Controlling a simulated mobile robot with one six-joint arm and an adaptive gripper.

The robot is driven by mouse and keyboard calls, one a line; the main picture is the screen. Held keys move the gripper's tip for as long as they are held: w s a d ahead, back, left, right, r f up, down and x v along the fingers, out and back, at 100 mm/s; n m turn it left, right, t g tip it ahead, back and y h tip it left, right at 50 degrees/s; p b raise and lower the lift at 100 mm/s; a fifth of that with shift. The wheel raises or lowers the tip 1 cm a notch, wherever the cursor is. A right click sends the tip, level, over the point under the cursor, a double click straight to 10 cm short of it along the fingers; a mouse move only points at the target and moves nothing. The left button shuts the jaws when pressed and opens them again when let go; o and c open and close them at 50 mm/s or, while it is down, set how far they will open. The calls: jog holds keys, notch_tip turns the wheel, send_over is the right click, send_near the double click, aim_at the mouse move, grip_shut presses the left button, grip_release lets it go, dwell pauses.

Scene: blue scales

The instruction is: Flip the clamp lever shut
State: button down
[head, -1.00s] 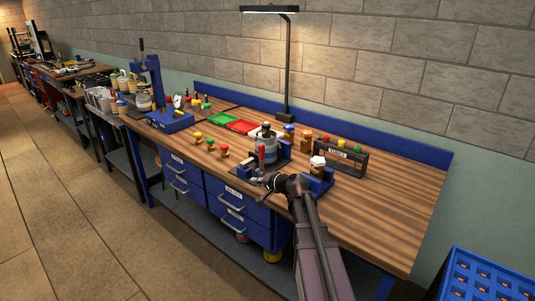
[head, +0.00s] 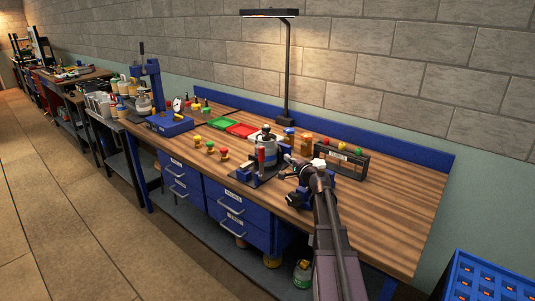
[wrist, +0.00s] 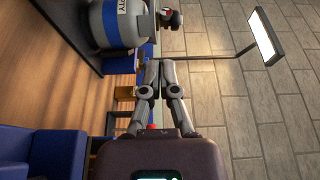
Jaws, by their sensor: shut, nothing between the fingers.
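The canister stands on a dark base plate (head: 270,178) on the bench. My gripper (head: 289,159) is just right of the lever and canister, apart from the lever as far as I can tell. In the wrist view my gripper's fingers (wrist: 162,65) are together and empty, beside the canister (wrist: 118,24). A small red tip (wrist: 152,127) shows between the finger bases; I cannot tell whether it is the lever.
A dark box (head: 342,160) with coloured knobs stands behind my arm to the right. Several coloured knobs stand to the left. The bench's right end (head: 410,215) is clear.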

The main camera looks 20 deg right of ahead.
aim_at(261, 162)
jog(key=shift+w, duration=0.1)
jog(key=w+a, duration=0.2)
jog(key=w, duration=0.8)
jog(key=shift+s+a, duration=0.6)
jog(key=shift+a, duration=0.25)
jog(key=shift+s+a, duration=0.6)
jog(key=shift+a, duration=0.25)
jog(key=shift+s+d, duration=0.1)
jog(key=shift+d, duration=0.1)
